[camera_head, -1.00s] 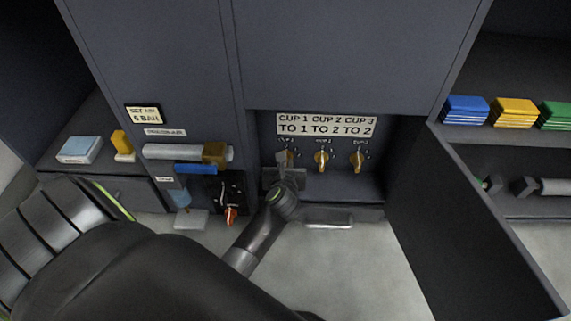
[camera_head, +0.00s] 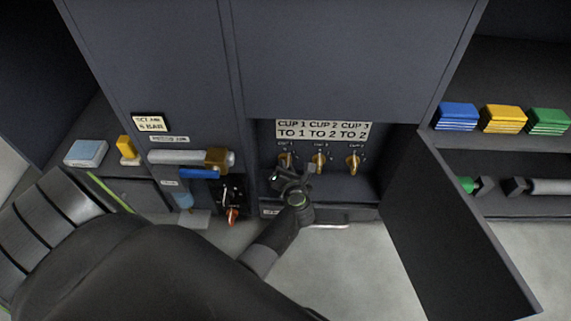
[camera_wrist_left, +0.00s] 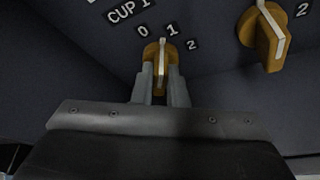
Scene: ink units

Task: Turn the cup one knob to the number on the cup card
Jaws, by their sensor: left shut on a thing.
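The cup card (camera_head: 322,130) above the knobs reads CUP 1 TO 1, CUP 2 TO 2, CUP 3 TO 2. The orange cup one knob (camera_head: 285,159) is the leftmost of three, partly hidden by my gripper in the head view. My left gripper (camera_head: 291,178) is at this knob. In the left wrist view, my left gripper (camera_wrist_left: 160,88) is shut on the cup one knob (camera_wrist_left: 154,52), one finger on each side. Its white pointer stands up between the 0 and the 1 marks, with 2 farther right. My right gripper is not in view.
The cup two knob (camera_head: 319,160) and cup three knob (camera_head: 353,163) are close on the right. An open dark door (camera_head: 455,230) stands right of the recess. A grey pipe with a brass fitting (camera_head: 216,158) and a red-handled valve (camera_head: 232,215) are left.

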